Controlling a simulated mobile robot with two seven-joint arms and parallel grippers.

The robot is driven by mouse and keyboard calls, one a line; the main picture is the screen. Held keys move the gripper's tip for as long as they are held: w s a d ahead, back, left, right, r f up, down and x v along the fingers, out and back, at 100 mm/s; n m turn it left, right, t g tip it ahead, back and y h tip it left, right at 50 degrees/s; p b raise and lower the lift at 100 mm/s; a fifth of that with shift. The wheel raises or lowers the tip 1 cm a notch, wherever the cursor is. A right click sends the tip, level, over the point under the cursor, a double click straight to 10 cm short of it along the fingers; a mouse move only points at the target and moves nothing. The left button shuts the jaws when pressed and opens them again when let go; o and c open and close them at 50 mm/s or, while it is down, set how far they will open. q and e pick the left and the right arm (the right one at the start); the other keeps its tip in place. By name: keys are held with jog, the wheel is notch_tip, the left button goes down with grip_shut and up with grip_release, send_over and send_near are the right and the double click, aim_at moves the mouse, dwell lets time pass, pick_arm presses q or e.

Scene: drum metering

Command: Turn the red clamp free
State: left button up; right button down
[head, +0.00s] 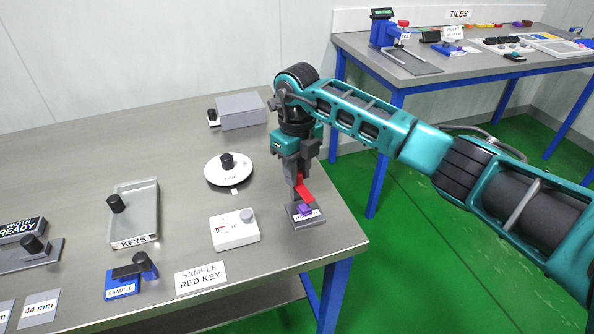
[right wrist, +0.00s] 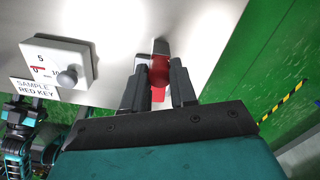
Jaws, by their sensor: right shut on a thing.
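The red clamp (head: 305,190) stands at the right front of the steel table, on a small grey base holding a purple piece (head: 305,209). My right gripper (head: 299,182) comes down on it from above and is shut on the red clamp. In the right wrist view the red clamp (right wrist: 158,72) shows between the two fingers of the right gripper (right wrist: 160,80). The fingers hide part of the clamp. My left gripper is not in the head view.
A white gauge box (head: 234,230) with a grey knob stands left of the clamp. A round white dial (head: 228,171) and a grey block (head: 241,111) lie behind. A KEYS tray (head: 135,210) and a blue sample holder (head: 123,287) are further left. The table's right edge is close.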

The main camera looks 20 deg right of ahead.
jog(key=n+b, duration=0.2)
jog(key=n, duration=0.4)
jog(key=shift+n+b, duration=0.55)
jog(key=shift+n, duration=0.45)
jog(key=n+b, duration=0.1)
jog(key=n, duration=0.1)
jog(key=shift+n, duration=0.4)
jog(key=shift+n+b, duration=0.3)
jog(key=shift+n, duration=0.9)
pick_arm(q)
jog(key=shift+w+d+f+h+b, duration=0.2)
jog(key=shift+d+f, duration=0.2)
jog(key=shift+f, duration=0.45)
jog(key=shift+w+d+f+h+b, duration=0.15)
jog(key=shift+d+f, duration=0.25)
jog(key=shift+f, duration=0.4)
pick_arm(e)
jog(key=shift+n, duration=1.5)
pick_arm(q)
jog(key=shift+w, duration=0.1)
pick_arm(e)
jog(key=c, duration=0.9)
grip_release()
